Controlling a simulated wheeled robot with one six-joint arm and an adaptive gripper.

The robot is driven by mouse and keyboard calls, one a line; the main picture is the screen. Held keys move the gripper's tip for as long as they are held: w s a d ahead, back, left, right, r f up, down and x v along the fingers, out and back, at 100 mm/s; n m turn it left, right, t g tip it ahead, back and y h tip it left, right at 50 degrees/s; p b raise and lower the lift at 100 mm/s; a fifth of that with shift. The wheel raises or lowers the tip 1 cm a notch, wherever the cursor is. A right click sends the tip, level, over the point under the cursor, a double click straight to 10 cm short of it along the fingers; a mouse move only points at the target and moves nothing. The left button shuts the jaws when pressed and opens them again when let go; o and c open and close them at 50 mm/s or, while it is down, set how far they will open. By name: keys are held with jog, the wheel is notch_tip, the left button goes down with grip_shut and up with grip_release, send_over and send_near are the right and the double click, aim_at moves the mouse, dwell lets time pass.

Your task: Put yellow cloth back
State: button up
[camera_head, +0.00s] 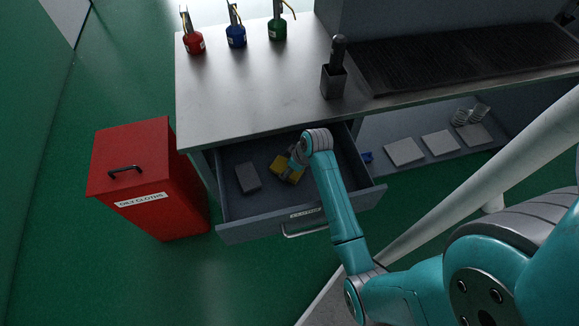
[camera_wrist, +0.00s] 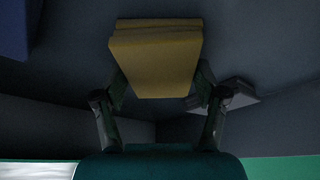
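The folded yellow cloth (camera_head: 285,170) shows in the head view over the open grey drawer (camera_head: 270,226) of the workbench. In the wrist view the yellow cloth (camera_wrist: 155,62) sits between the two fingers of my gripper (camera_wrist: 160,88), with one finger against each side. My gripper (camera_head: 296,160) is shut on it, inside the drawer's outline. The cloth looks nearer to the wrist camera than the grey folded piece, so it seems raised off the drawer floor. Its exact height cannot be told.
A grey folded piece (camera_head: 248,177) lies in the drawer's left part. The bench top (camera_head: 250,95) overhangs the drawer's back. A red bin (camera_head: 135,165) labelled for oily cloths stands to the left. Bottles and a grey holder (camera_head: 334,84) stand on the bench.

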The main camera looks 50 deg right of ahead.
jog(key=shift+o, duration=1.4)
jog(key=v, duration=1.2)
jog(key=shift+r, duration=0.2)
jog(key=shift+w, duration=0.1)
